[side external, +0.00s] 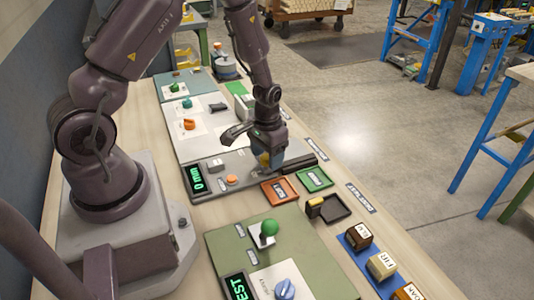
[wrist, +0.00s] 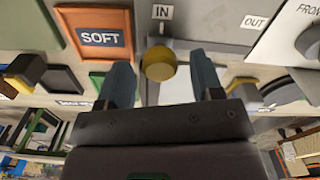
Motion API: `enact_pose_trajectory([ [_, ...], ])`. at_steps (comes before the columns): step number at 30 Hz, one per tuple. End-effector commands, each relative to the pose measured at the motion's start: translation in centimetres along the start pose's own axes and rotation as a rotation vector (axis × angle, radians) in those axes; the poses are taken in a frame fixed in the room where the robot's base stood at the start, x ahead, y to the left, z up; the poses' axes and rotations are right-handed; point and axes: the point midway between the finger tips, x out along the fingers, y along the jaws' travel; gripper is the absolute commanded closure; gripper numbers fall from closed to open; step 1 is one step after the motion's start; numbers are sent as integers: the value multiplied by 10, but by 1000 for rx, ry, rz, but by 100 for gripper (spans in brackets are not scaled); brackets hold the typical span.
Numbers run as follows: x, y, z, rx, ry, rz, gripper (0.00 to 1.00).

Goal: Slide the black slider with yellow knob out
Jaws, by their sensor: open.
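The slider's round yellow knob (wrist: 159,63) shows in the wrist view just beside the IN label (wrist: 162,12). The OUT label (wrist: 255,21) is further right on the same grey panel. My gripper (wrist: 160,75) is open, with one blue finger on each side of the knob and visible gaps between. In the side view my gripper (side external: 268,160) is low over the grey slider panel (side external: 238,165) and hides most of the knob. A dark rail (side external: 300,163) runs to the right of it. The slider's black body is mostly hidden.
A green display (side external: 197,179) reads 0 mm. An orange button (side external: 232,180) sits on the panel. Red (side external: 280,190) and green (side external: 314,180) trays and a black tray (side external: 330,208) lie in front. A green-knobbed lever (side external: 270,228) stands on the nearer panel.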

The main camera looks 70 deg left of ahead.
Motion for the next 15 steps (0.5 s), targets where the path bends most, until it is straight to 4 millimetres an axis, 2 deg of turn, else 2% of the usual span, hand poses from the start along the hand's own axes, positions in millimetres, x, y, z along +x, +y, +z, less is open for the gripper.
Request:
enact_pose_trajectory([
  [4,0,0,0,0,0,0,40],
  [12,0,0,0,0,0,0,100],
  [15,0,-1,0,-1,0,0,100],
])
